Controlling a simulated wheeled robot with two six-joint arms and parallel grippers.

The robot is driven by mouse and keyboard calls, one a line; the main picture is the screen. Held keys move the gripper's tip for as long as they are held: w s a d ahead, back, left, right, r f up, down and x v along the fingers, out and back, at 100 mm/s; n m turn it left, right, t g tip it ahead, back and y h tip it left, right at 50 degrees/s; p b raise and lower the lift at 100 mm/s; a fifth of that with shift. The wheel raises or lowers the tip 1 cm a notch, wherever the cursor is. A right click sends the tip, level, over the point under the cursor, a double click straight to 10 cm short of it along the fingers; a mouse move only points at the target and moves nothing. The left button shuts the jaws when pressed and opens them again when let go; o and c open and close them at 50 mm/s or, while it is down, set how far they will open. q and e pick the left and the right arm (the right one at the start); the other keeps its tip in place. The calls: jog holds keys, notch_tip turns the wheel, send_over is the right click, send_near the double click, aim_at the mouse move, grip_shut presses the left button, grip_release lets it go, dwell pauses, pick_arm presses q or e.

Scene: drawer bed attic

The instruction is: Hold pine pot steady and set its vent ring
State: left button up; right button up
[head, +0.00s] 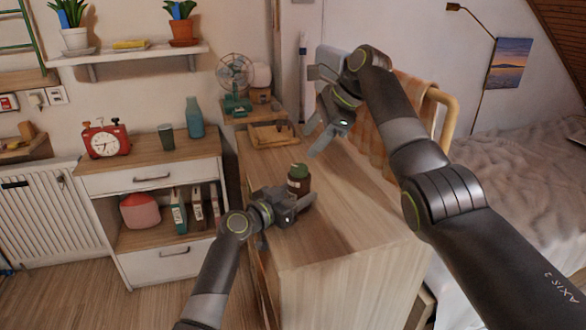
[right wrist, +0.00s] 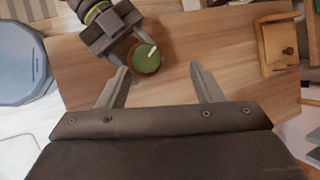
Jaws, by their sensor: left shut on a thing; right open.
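The pine pot (head: 298,183) is a small dark brown jar with a green top, upright on the wooden cabinet top. In the right wrist view the pot (right wrist: 147,66) shows its round green top with a small pale mark; I cannot clearly make out a separate vent ring. My left gripper (head: 298,200) is shut on the pot from its left side; it also shows in the right wrist view (right wrist: 130,42). My right gripper (head: 318,140) is open and empty, above and to the right of the pot. Its two fingertips (right wrist: 158,68) are apart, with the pot beyond them.
The wooden cabinet top (head: 345,215) is mostly clear around the pot. A chair with an orange cloth (head: 375,135) is on the right, near my right arm.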

jog(key=f+n+y, duration=0.1)
jog(key=n, duration=0.2)
jog(key=n+t+y, duration=0.6)
jog(key=n+y, duration=0.3)
jog(key=n, duration=1.6)
send_near(293, 165)
jog(key=x, duration=1)
jog(key=shift+a+f, duration=0.1)
jog(key=shift+f, duration=0.05)
jog(key=c, duration=1)
